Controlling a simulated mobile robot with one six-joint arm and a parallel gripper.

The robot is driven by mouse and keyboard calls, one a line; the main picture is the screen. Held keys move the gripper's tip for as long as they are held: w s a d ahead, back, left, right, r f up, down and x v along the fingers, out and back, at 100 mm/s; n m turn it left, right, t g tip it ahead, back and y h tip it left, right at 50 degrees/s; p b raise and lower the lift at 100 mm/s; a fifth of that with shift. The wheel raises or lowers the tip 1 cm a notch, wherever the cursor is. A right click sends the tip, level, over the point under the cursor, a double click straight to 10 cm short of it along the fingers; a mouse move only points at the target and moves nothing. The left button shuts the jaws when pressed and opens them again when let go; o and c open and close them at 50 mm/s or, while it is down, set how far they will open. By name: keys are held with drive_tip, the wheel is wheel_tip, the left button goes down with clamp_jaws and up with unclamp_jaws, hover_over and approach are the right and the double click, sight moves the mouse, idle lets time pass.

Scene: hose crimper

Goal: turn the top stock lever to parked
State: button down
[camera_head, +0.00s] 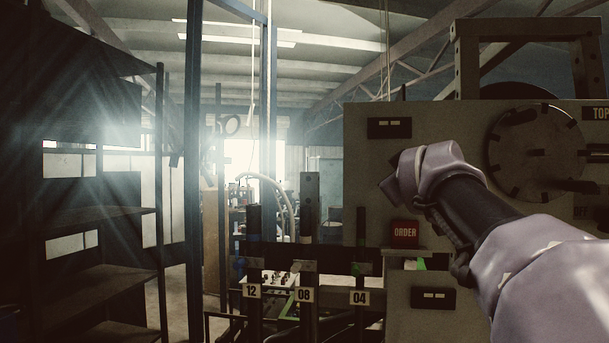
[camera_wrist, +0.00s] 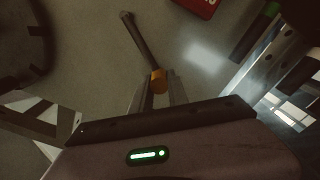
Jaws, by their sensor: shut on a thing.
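In the wrist view a dark lever (camera_wrist: 140,42) runs along the grey panel, with an orange end (camera_wrist: 158,76) nearest me. My gripper (camera_wrist: 158,90) is shut on this orange end, one finger on each side. The lever slants toward the upper left there. No label beside it is readable, so I cannot confirm that it is the top stock lever. In the head view my arm crosses the panel from the right and hides the lever and my fingertips.
Posts labelled 12, 08 and 04 (camera_head: 359,298) stand lower left. Dark shelving (camera_head: 100,212) stands at far left.

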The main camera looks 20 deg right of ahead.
drive_tip(key=shift+w+a+f+n+b, duration=0.2)
drive_tip(key=shift+f+n+b, duration=0.1)
drive_tip(key=shift+f+n, duration=0.3)
